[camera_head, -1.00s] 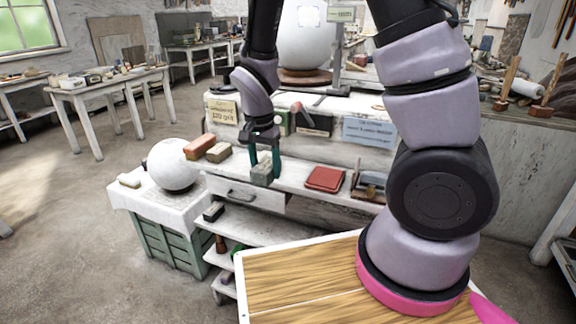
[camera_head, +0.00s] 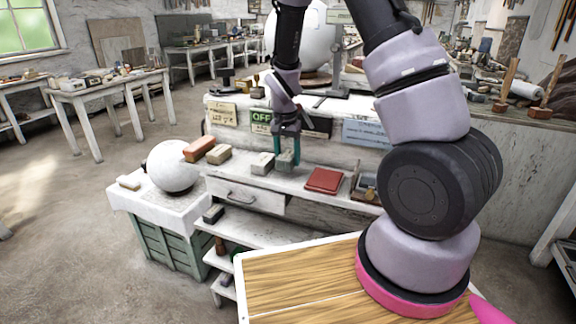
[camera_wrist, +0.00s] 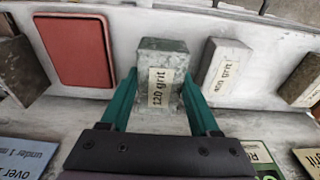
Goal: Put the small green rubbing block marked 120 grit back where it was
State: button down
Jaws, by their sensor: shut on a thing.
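The grey-green rubbing block (camera_wrist: 162,60) has a label reading "120 grit" facing the wrist camera. My gripper (camera_wrist: 158,82) is shut on it, with one teal finger on each side. In the head view my gripper (camera_head: 286,147) points down over the shelf, with the block (camera_head: 286,162) at its tips. It is at or just above the shelf top (camera_head: 237,170); I cannot tell whether it touches. A paler grit block (camera_wrist: 226,68) stands beside it, with a gap; in the head view this block (camera_head: 263,163) is just left of the held one.
A red pad (camera_head: 324,180) lies right of the held block. A tan block (camera_head: 218,154) and a reddish-brown block (camera_head: 199,148) sit further left. A white sphere (camera_head: 172,166) stands at the left. Signs (camera_head: 367,132) hang on the upright behind the shelf.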

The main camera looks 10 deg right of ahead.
aim_at(286, 156)
jog(key=shift+w+d+f, duration=0.1)
jog(key=shift+w+f, duration=0.05)
jog(key=shift+f, duration=1.5)
jog(key=shift+f, duration=0.15)
jog(key=shift+c, duration=0.6)
grip_release()
jog(key=r, duration=0.8)
jog(key=s+a+r, duration=0.1)
jog(key=r, duration=0.2)
jog(key=shift+s+r, duration=0.1)
jog(key=shift+r, duration=0.3)
jog(key=s+d+r+n+t+y, duration=0.1)
jog(key=s+d+r+t, duration=0.15)
jog(key=s+r, duration=0.55)
jog(key=s+d+r+n+t+y, duration=0.1)
jog(key=s+d+r+y, duration=0.2)
jog(key=r, duration=1)
jog(key=s+d+r+n+t+h, duration=0.1)
jog(key=s+r, duration=0.3)
jog(key=s, duration=0.6)
jog(key=shift+r+t, duration=0.15)
jog(key=shift+t, duration=0.6)
